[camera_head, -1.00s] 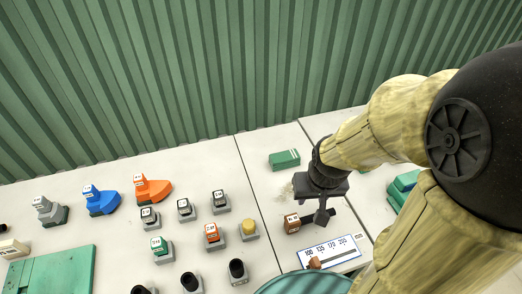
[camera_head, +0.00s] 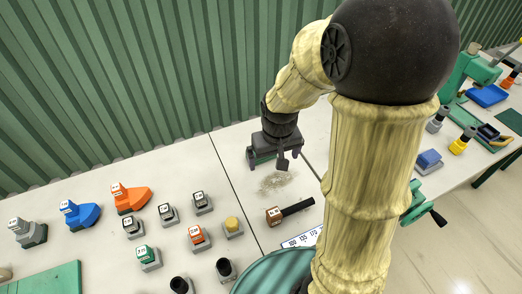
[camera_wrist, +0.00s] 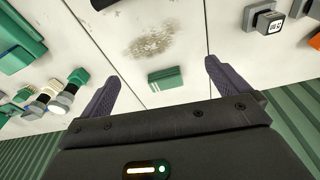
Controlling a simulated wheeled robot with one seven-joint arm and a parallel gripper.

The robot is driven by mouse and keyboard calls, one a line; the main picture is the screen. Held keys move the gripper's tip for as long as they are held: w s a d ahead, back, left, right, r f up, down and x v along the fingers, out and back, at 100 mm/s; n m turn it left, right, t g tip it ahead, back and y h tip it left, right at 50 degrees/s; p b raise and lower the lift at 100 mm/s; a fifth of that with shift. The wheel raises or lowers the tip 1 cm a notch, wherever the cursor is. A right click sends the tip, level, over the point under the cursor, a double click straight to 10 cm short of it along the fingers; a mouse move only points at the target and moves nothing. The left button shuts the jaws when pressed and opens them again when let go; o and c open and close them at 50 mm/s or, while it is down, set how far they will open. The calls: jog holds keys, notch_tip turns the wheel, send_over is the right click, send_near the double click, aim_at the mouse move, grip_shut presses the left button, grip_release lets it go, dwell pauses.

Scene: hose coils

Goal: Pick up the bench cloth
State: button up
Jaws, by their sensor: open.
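The bench cloth (camera_wrist: 165,79) is a small folded green pad with white stripes at one end. It lies flat on the pale bench top and shows between my fingers in the wrist view, apart from both. My gripper (camera_wrist: 161,73) is open and empty, its two dark fingers spread on either side of the cloth in that view. In the head view my gripper (camera_head: 270,161) hangs over the back of the bench and hides most of the cloth. How far it is above the cloth is hard to tell.
A grey-brown smudge (camera_head: 276,182) marks the bench in front of the cloth. A brown block with a dark handle (camera_head: 290,212) lies nearer. Several small fittings and an orange piece (camera_head: 128,197) stand to the left. A green corrugated wall (camera_head: 130,80) rises behind.

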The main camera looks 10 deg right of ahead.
jog(key=w+r+n+g+p, duration=0.1)
jog(key=w+p, duration=0.5)
jog(key=w, duration=1)
jog(key=shift+d+g, duration=0.3)
jog(key=shift+g, duration=0.1)
notch_tip(320, 180, down, 12)
jog(key=p, duration=0.3)
jog(key=shift+f+p, duration=0.1)
jog(key=shift+p, duration=0.3)
jog(key=shift+w+f+p, duration=0.15)
jog(key=shift+f+p, duration=0.7)
jog(key=shift+p, duration=0.05)
jog(key=shift+w+f+p, duration=0.1)
jog(key=shift+f+p, duration=0.55)
jog(key=shift+f, duration=1.1)
